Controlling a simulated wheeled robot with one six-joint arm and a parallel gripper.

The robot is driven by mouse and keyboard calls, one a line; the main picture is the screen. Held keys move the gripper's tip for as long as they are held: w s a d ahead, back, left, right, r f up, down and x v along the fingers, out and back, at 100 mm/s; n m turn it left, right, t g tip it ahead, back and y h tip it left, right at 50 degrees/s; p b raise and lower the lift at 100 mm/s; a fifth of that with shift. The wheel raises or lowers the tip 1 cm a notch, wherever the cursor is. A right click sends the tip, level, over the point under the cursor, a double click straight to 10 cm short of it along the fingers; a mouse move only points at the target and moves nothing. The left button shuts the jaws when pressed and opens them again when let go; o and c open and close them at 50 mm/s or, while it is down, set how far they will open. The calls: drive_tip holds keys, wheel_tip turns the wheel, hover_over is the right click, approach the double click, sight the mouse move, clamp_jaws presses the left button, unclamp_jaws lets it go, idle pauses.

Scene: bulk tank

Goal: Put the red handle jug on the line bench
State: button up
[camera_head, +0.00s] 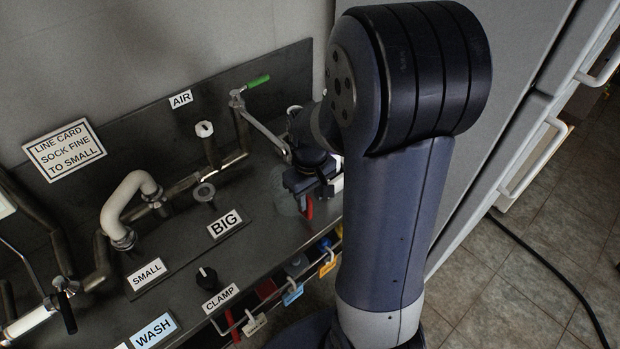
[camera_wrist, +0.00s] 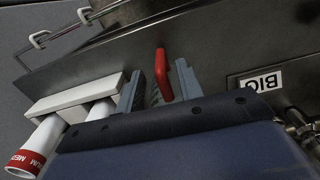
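The red handle jug shows its red handle (camera_head: 307,208) in the head view, below my gripper (camera_head: 306,186), and in the wrist view (camera_wrist: 162,75). Its body looks clear and faint, and seems to stand on the right end of the dark line bench (camera_head: 255,240). My arm and gripper hide part of it. In the wrist view the two grey fingers of my gripper (camera_wrist: 160,84) stand apart, one on each side of the handle. A gap shows between the left finger and the handle; the right finger is close to it.
A BIG label (camera_head: 225,223), a SMALL label (camera_head: 146,274) and a black clamp knob (camera_head: 205,278) are on the bench. Pipes and a green-handled valve (camera_head: 257,81) stand behind. A white holder (camera_wrist: 75,100) with white tubes is beside my gripper. Coloured tags hang along the front rail.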

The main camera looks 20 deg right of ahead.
wheel_tip(320, 180, up, 7)
drive_tip(key=shift+f, duration=0.2)
